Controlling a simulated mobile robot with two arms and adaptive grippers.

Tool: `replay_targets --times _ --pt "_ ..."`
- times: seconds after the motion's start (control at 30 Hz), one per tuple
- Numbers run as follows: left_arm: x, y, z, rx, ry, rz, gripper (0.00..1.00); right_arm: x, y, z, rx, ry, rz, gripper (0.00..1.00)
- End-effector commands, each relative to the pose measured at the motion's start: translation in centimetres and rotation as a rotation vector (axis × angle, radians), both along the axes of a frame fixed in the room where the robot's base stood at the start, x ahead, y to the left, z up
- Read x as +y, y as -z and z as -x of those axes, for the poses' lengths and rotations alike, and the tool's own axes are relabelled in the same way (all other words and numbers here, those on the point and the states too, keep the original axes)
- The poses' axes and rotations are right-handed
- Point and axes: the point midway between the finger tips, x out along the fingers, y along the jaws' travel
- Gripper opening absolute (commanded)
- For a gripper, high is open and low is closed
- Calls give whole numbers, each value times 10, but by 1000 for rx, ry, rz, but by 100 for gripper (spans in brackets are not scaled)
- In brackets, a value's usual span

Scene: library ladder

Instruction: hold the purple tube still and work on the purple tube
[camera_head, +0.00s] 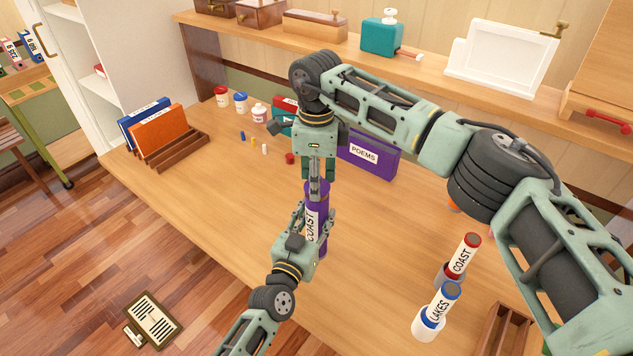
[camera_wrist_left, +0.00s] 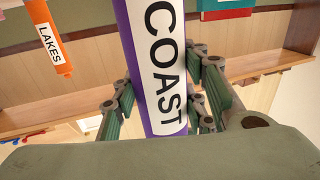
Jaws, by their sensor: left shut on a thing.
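The purple tube (camera_head: 322,245) with a white COAST label stands upright over the table. My left gripper (camera_head: 318,222) comes from the front left and is shut around the tube's side. In the left wrist view the tube (camera_wrist_left: 127,40) runs between the left gripper's fingers (camera_wrist_left: 165,108), one on each side. My right gripper (camera_head: 316,188) points straight down at the tube's top end, its fingers close together. Those fingers hide the top of the tube, so whether they grip anything there is unclear.
A purple POEMS box (camera_head: 370,156) stands behind. Small pegs (camera_head: 253,140) and a red cap (camera_head: 290,158) lie left of it. A red-capped COAST tube (camera_head: 462,258) and a blue-capped LAKES tube (camera_head: 441,305) stand right, near a wooden rack (camera_head: 490,345). The table's front left is clear.

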Motion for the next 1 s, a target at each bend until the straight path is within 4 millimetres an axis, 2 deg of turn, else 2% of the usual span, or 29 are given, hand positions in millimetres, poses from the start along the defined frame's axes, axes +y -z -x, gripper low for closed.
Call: replay_targets --times 0.43,0.73,1.0 --pt "0 0 0 1 0 0 0 0 -5 0 0 0 0 10" --pt "0 0 0 1 0 0 0 0 -38 0 -1 1 0 10" --pt "0 0 0 1 0 0 0 0 -42 0 1 0 0 9"
